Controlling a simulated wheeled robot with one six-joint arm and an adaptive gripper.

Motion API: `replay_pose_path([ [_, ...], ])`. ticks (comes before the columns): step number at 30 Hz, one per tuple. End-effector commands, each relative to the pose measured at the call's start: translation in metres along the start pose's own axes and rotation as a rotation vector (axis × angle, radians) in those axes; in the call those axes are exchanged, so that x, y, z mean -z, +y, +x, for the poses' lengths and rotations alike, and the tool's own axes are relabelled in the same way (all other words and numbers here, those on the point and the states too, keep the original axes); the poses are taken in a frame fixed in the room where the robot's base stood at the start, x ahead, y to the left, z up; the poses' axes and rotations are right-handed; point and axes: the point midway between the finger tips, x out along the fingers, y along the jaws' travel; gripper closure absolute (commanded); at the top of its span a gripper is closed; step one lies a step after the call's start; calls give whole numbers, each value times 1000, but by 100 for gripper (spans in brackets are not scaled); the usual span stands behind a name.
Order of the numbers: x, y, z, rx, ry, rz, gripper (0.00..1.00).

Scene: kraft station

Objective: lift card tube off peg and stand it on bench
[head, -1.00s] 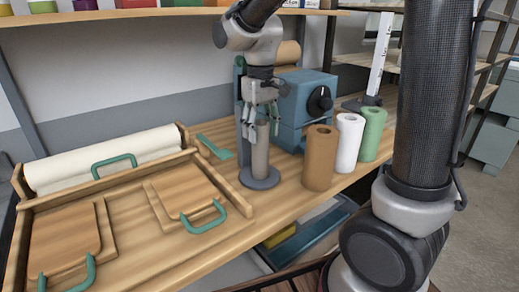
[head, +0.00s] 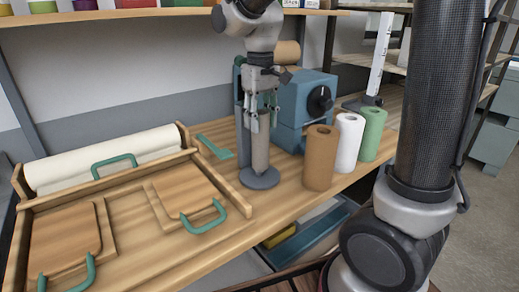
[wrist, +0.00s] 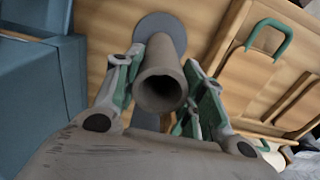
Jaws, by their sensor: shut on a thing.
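The card tube (head: 260,153) is a plain grey-brown upright cylinder above a round grey base (head: 260,180) on the bench. In the wrist view, its open dark top end (wrist: 160,90) faces the camera between the fingers. My gripper (head: 262,118) has come down around the tube's upper part and is shut on it; the wrist view shows the fingers (wrist: 162,88) on either side. The peg inside the tube is hidden. I cannot tell whether the tube's lower end touches the base.
A blue machine (head: 305,100) with a black knob stands close behind and right. Brown (head: 319,160), white (head: 348,143) and green (head: 371,134) rolls stand to the right. A wooden tray (head: 120,225) with green-handled boards lies left. A green tool (head: 213,147) lies behind it.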

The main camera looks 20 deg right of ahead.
Motion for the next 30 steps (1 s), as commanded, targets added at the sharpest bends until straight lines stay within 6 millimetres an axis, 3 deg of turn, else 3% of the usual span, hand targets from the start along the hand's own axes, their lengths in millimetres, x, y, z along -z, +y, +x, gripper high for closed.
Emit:
replay_pose_path([
  [30,0,0,-79,0,3,0,73],
])
